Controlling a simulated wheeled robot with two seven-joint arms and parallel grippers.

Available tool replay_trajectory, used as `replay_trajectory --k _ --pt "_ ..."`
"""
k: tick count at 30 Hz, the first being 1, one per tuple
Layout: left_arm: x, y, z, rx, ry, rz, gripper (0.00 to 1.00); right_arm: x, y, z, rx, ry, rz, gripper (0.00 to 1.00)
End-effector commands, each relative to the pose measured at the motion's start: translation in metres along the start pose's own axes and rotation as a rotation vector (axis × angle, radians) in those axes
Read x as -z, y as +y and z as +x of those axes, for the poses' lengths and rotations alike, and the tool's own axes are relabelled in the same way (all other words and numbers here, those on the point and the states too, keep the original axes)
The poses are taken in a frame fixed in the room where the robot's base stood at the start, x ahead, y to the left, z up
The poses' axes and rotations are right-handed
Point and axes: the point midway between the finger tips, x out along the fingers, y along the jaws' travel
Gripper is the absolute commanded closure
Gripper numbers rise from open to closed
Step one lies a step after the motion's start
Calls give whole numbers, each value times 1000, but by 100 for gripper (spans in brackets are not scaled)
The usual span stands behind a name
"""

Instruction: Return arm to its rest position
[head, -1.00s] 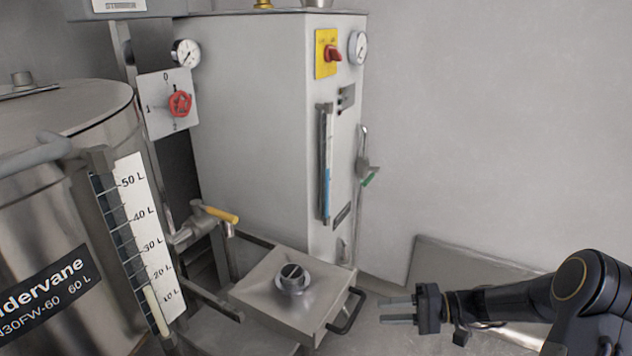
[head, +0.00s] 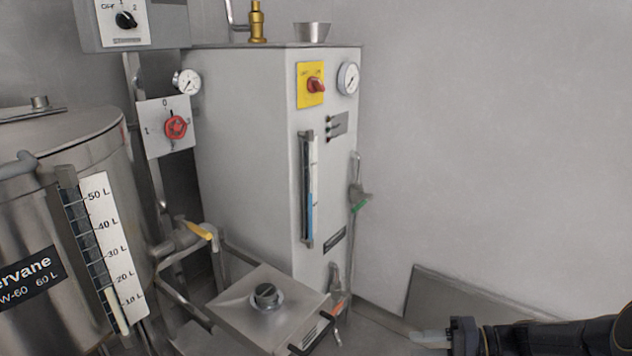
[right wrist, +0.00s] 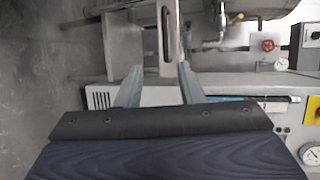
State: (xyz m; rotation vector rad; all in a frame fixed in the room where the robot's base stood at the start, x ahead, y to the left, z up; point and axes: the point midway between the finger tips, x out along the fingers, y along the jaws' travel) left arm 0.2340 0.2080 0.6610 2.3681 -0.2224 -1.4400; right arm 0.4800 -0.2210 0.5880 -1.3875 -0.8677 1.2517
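My right gripper (head: 432,338) is at the bottom right of the head view, its black arm coming in from the right edge. Its grey fingers point left and stand apart from the metal box (head: 265,318) with the round black knob. In the right wrist view my right gripper (right wrist: 160,86) shows two fingers spread wide with nothing between them. My left gripper is in neither view.
A tall grey cabinet (head: 245,130) with a red switch (head: 316,85) and gauge stands in the middle. A steel tank (head: 60,150) with a litre scale (head: 112,250) is at left. A grey panel (head: 470,303) leans by the bare right wall.

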Motion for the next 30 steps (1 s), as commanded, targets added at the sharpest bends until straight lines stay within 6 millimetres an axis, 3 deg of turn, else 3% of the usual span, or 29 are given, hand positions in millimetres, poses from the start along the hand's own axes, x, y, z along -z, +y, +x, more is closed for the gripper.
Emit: replay_trajectory --k 8,14,17,21,24,30 --pt "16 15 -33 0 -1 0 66 -30 -62 -11 -105 -29 -17 66" --pt "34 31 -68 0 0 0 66 -68 -127 -23 -236 -46 -42 66" --pt "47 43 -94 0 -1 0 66 -96 -170 -33 -327 -46 -66 66" --pt "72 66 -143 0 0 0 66 -149 -240 -53 -494 -16 -120 66" --pt "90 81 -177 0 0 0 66 -186 -282 -70 -613 34 -170 66" --pt "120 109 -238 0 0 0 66 -244 -343 -102 -796 186 -285 66"
